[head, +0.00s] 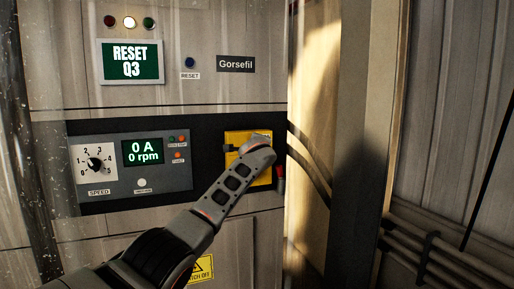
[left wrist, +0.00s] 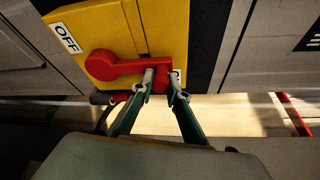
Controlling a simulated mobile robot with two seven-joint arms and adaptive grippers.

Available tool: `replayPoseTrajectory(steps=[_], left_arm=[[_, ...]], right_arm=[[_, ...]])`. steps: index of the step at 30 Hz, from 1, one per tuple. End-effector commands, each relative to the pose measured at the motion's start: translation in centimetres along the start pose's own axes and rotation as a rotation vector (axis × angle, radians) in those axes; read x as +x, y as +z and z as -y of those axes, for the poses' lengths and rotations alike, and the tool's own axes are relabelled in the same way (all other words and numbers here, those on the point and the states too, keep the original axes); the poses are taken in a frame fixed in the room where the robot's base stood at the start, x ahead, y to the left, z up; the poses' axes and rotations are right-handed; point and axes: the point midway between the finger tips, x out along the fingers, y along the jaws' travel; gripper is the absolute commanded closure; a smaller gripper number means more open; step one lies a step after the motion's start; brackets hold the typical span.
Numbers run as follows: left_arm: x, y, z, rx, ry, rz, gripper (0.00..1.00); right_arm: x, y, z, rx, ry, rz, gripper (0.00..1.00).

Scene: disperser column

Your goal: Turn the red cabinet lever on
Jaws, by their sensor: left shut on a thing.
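The red lever (left wrist: 118,67) sits on a yellow plate (left wrist: 165,25) and shows in the left wrist view. Its round hub is at the left and its handle reaches to the right, away from the OFF label (left wrist: 66,38). My left gripper (left wrist: 163,82) has its two fingers on either side of the handle's outer end, shut on it. In the head view my left arm covers most of the lever; the yellow plate (head: 234,137) shows around the wrist. A bit of red shows by the plate's lower right edge. My right gripper is in neither view.
Left of the plate is a control panel with a speed knob (head: 96,163) and a display (head: 142,151) reading 0 A, 0 rpm. Cables and a wall post (head: 370,130) stand close on the right.

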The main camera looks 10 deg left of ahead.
Motion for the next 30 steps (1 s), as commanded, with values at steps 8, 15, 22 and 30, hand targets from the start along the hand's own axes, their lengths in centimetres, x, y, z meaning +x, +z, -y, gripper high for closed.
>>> replayPoseTrajectory(steps=[8, 15, 22, 30], left_arm=[[0.0, 0.1, 0.2, 0.0, -0.004, 0.001, 0.68], [-0.1, 0.0, 0.1, -0.001, -0.003, 0.0, 0.68], [-1.0, -0.2, 0.1, -0.002, -0.003, -0.002, 0.68], [-3.7, -0.1, 0.1, -0.002, -0.005, -0.002, 0.68]], right_arm=[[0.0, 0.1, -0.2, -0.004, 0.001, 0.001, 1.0], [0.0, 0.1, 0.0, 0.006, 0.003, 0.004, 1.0], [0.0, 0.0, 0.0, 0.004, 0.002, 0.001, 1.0], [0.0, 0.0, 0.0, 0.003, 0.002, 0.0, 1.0]])
